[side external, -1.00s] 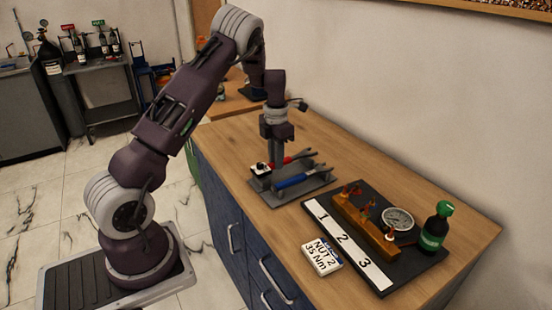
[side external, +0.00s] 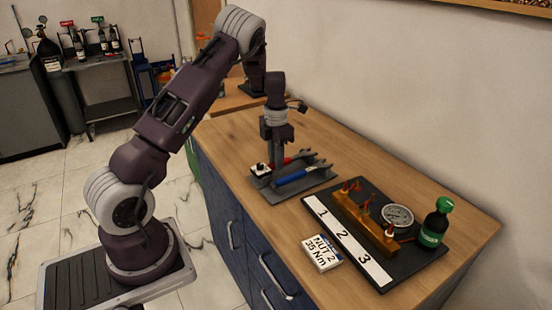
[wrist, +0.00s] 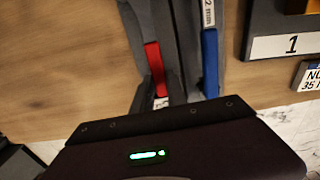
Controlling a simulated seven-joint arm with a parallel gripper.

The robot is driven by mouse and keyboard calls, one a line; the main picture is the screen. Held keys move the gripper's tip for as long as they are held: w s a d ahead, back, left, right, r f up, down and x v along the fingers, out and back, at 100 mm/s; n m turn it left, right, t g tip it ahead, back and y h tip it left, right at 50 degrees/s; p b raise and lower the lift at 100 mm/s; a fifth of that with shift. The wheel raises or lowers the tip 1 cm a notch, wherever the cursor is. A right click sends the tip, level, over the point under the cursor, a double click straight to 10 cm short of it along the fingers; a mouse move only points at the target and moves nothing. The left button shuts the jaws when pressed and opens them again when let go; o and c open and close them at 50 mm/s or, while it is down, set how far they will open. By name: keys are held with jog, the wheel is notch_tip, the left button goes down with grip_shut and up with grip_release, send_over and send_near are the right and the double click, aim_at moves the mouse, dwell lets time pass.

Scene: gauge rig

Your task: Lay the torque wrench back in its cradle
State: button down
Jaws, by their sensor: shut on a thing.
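The red-handled torque wrench (side external: 297,158) lies along the back side of the grey cradle (side external: 318,183); its red part also shows in the wrist view (wrist: 153,62). My gripper (side external: 276,163) points straight down at the cradle and is shut on this wrench near its handle. The wrench looks level and very close to the cradle; I cannot tell whether it rests fully in it. A blue-handled wrench (side external: 291,178) lies parallel in front, also seen in the wrist view (wrist: 210,60). My gripper's body hides the near ends in the wrist view.
To the right is a black board (side external: 352,268) with positions 1, 2, 3, a brass-coloured block (side external: 362,224) and a round gauge (side external: 398,215). A green-capped bottle (side external: 433,230) and a "NUT 2 35 Nm" card (side external: 322,254) stand near. Bench behind the cradle is clear.

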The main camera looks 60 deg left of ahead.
jog(key=c, duration=1.3)
grip_release()
jog(key=shift+o, duration=0.2)
notch_tip(320, 180, up, 7)
jog(key=shift+r, duration=0.1)
jog(key=s+d+r+m+t+h, duration=0.1)
jog(key=s+d+r+m+t, duration=0.1)
jog(key=s+d+r+m, duration=0.55)
jog(key=s+d+r+m+t, duration=0.1)
jog(key=s+d+r+m, duration=0.3)
jog(key=d+r+m, duration=0.65)
jog(key=s+d+f+m+t, duration=0.1)
jog(key=s+d+m, duration=0.3)
jog(key=s+m, duration=0.3)
jog(key=s+d+m+t+y, duration=0.1)
jog(key=s+d+m, duration=0.3)
jog(key=s+m, duration=0.3)
jog(key=m, duration=0.4)
jog(key=shift+s+f+t, duration=0.3)
jog(key=shift+s+f, duration=0.05)
jog(key=shift+s, duration=0.05)
